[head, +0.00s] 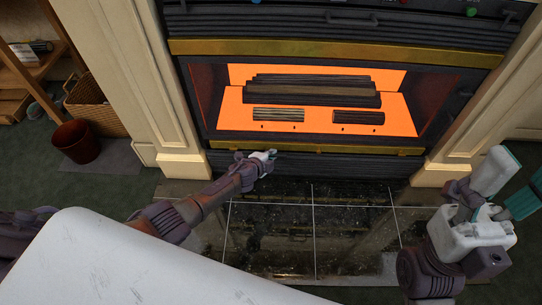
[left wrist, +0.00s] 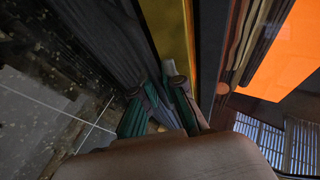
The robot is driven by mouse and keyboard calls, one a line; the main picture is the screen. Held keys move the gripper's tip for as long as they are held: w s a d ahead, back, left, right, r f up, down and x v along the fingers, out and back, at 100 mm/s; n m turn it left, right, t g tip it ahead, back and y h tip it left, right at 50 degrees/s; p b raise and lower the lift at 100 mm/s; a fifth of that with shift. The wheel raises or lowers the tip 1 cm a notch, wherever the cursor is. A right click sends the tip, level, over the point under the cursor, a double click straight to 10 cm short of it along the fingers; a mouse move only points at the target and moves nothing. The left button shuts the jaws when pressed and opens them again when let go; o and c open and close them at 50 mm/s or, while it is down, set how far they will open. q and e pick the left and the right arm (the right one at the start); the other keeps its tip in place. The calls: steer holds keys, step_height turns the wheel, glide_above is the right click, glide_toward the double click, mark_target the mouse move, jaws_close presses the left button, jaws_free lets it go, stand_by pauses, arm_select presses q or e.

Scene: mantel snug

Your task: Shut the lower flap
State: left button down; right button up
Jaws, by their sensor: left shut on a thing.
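The lower flap (head: 330,166) is the dark slatted panel below the fire opening, under a thin brass strip (head: 345,150). My left gripper (head: 268,155) is at the flap's top edge, left of its middle, and is shut on it. In the left wrist view the flap (left wrist: 95,40) runs up to the left beside the brass strip (left wrist: 175,35). The teal-padded fingers (left wrist: 160,105) are on either side of a dark edge there. How far the flap tilts is hard to tell. My right gripper (head: 505,190) is at the far right, away from the flap; its fingers are unclear.
The fire opening (head: 315,100) glows orange around dark logs. An upper dark panel (head: 350,28) is above it. Cream pillars (head: 447,170) flank the fireplace. A glossy tiled hearth (head: 270,222) lies clear in front. A red-brown bin (head: 76,141) and wicker basket (head: 105,121) stand left.

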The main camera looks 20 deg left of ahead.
arm_select(q)
steer(key=shift+w+r, duration=0.1)
steer(key=shift+r, duration=0.05)
steer(key=c, duration=1.2)
jaws_free()
steer(key=shift+c, duration=0.2)
steer(key=shift+a, duration=0.1)
steer(key=shift+s+a+r, duration=0.25)
steer(key=shift+s+r, duration=0.1)
steer(key=shift+s, duration=0.05)
steer(key=v, duration=1.1)
steer(key=shift+d, duration=0.25)
steer(key=shift+s+f, duration=0.1)
steer(key=shift+f, duration=0.05)
